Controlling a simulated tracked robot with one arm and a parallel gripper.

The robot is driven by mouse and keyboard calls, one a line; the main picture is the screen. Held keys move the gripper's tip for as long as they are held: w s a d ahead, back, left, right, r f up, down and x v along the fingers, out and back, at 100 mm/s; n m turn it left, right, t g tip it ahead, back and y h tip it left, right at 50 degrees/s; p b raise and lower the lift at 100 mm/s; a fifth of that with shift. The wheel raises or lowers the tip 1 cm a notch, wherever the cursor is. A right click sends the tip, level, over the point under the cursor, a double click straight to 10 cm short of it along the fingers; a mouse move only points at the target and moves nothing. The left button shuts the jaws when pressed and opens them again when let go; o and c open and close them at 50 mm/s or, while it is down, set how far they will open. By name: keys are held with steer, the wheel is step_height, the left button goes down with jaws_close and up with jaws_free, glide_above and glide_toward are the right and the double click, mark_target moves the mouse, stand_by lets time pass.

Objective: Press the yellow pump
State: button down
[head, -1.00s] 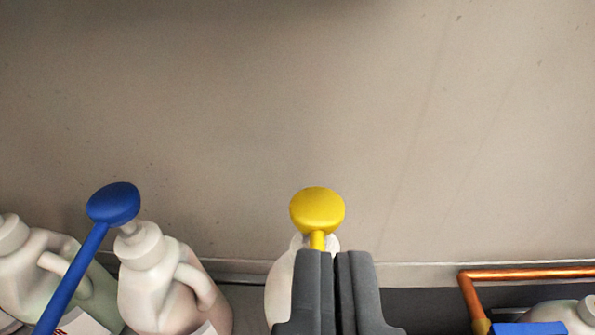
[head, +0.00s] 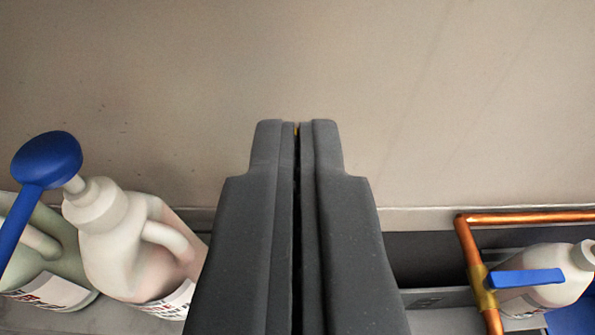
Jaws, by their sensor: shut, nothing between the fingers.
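My gripper (head: 297,126) is shut and empty, its two dark grey fingers pointing up the middle of the picture. Only a tiny sliver of the yellow pump (head: 296,129) shows in the narrow slit at the fingertips. The rest of the yellow pump head and its white bottle are hidden behind the fingers. I cannot tell whether the fingertips touch the pump.
A blue pump (head: 47,160) on a white jug (head: 130,235) stands at the left, with another jug behind it. At the right are a copper pipe (head: 525,217), a blue lever (head: 525,280) and a white bottle (head: 548,262). A plain beige wall (head: 450,100) fills the back.

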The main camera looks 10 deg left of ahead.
steer(key=w+f, duration=0.1)
steer(key=w, duration=0.1)
steer(key=w+f+p, duration=0.1)
steer(key=w, duration=0.1)
steer(key=w+a+f+p, duration=0.1)
steer(key=shift+w+f, duration=0.35)
steer(key=shift+w, duration=0.05)
steer(key=shift+f, duration=0.9)
steer(key=shift+f+b, duration=1)
steer(key=shift+f, duration=0.5)
